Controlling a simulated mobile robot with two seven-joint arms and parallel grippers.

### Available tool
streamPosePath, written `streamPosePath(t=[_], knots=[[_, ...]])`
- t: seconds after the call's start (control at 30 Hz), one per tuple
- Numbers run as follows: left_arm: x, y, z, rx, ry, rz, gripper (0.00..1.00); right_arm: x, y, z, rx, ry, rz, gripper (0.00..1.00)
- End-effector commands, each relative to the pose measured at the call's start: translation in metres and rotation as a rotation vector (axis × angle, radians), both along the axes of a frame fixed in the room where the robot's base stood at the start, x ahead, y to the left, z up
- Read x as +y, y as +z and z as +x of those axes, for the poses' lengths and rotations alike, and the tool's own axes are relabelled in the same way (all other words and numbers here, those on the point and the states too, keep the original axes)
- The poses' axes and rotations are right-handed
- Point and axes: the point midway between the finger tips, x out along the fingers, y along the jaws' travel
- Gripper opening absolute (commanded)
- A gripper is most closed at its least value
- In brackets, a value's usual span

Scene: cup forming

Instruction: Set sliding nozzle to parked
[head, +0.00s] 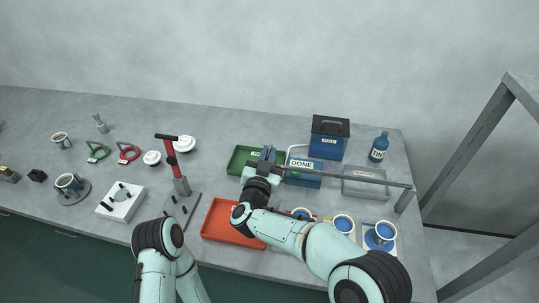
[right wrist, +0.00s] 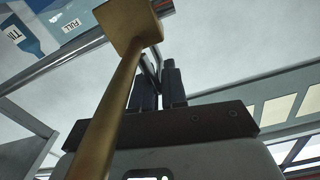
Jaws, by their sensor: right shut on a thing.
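A grey rail (head: 345,177) runs above the right part of the bench to a post at its right end. My right gripper (head: 265,163) is at the rail's left end. In the right wrist view, the sliding nozzle (right wrist: 128,60) shows as a brass block with a long brass tube, close to the camera. Behind it the dark fingers of my right gripper (right wrist: 156,82) are shut on a thin part, seemingly of the nozzle; the tube partly hides the grip. In the head view my arm hides most of the nozzle.
A blue DONE bin (head: 303,180), a green tray (head: 236,158) and a clear bin (head: 364,190) stand around the rail. Behind are the FULL box (head: 329,145) and TIN bottle (head: 379,147). A red tray (head: 216,228) and blue-filled cups (head: 343,224) are in front.

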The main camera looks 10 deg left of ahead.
Motion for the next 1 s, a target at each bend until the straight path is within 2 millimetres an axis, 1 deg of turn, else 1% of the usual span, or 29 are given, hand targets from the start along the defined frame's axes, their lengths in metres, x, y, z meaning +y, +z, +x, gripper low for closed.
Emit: streamPosePath(t=[0.03, 0.07, 0.1, 0.37, 0.5, 0.57, 0.67, 0.8, 1.0], knots=[[0.000, 0.000, 0.000, 0.000, 0.000, 0.000, 0.00, 0.005, 0.002, -0.002, -0.003, 0.012, 0.002, 0.22], [0.000, 0.000, 0.000, 0.000, 0.000, 0.000, 0.00, 0.005, 0.002, -0.002, -0.003, 0.011, 0.002, 0.32], [0.000, 0.000, 0.000, 0.000, 0.000, 0.000, 0.00, 0.004, 0.002, -0.002, -0.003, 0.011, 0.002, 0.38], [0.000, 0.000, 0.000, 0.000, 0.000, 0.000, 0.00, 0.002, 0.001, -0.001, -0.002, 0.007, 0.001, 0.38], [0.000, -0.001, 0.000, -0.001, 0.000, 0.000, 0.00, 0.003, 0.001, -0.009, -0.002, 0.008, 0.001, 0.38], [0.000, -0.002, 0.000, -0.002, 0.001, 0.000, 0.00, 0.002, 0.002, -0.017, -0.003, 0.008, 0.001, 0.38], [0.000, -0.004, 0.001, -0.005, 0.001, 0.001, 0.00, 0.002, 0.001, -0.036, -0.002, 0.011, 0.000, 0.38], [0.000, -0.007, 0.002, -0.009, 0.002, 0.000, 0.00, 0.002, 0.001, -0.070, -0.002, 0.013, 0.000, 0.38], [0.000, -0.010, 0.003, -0.015, 0.003, 0.002, 0.00, 0.000, 0.001, -0.110, -0.002, 0.012, 0.001, 0.38]])
